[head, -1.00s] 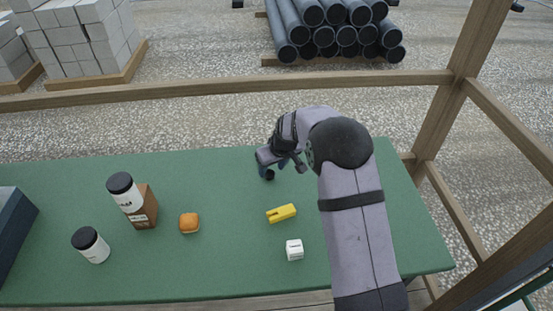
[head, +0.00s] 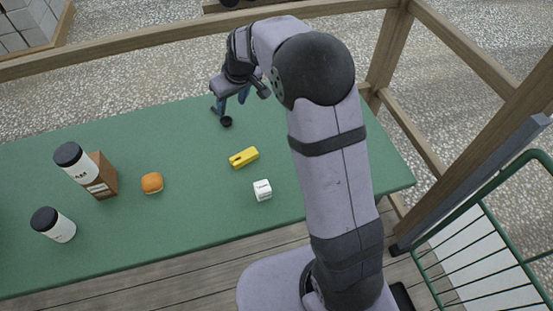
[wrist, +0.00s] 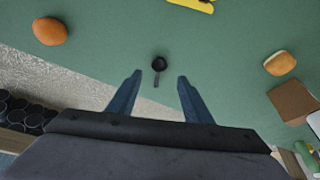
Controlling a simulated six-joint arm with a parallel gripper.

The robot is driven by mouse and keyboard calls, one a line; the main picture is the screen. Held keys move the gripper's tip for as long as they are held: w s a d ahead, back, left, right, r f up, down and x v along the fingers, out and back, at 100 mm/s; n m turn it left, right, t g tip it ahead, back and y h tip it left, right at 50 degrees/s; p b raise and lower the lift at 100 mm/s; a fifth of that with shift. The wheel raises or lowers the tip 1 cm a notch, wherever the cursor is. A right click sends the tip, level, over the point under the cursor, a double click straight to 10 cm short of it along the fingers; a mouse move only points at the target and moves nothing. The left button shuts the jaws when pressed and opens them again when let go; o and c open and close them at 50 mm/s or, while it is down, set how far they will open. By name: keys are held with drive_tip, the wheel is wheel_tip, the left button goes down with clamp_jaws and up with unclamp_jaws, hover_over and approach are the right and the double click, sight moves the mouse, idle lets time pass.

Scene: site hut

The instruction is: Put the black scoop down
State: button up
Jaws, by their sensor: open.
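The black scoop (head: 226,121) lies on the green table near its far edge. In the wrist view the scoop (wrist: 159,64) shows whole, its round bowl away from me and its short handle towards my gripper. My gripper (head: 231,104) is open above the table close to the scoop. In the wrist view its two blue fingers (wrist: 158,82) stand wide apart with nothing between them, and the scoop appears beyond them, apart from both.
Another bun (wrist: 49,31) shows in the wrist view. Wooden rails (head: 150,46) run behind the table.

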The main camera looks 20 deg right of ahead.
drive_tip(key=s+d+f+m+g, duration=0.1)
drive_tip(key=s+d, duration=0.1)
drive_tip(key=s, duration=0.8)
drive_tip(key=s+d+f+m+g+h, duration=0.1)
drive_tip(key=s+d+m, duration=0.1)
drive_tip(key=s, duration=0.9)
drive_tip(key=s+d+f+m+g, duration=0.1)
drive_tip(key=s+d+g, duration=0.1)
drive_tip(key=s, duration=0.8)
drive_tip(key=shift+s+d+f+h, duration=0.3)
drive_tip(key=shift+s+d, duration=0.05)
drive_tip(key=shift+d, duration=0.55)
wheel_tip(320, 180, up, 2)
drive_tip(key=shift+r+p, duration=0.1)
drive_tip(key=shift+p, duration=0.95)
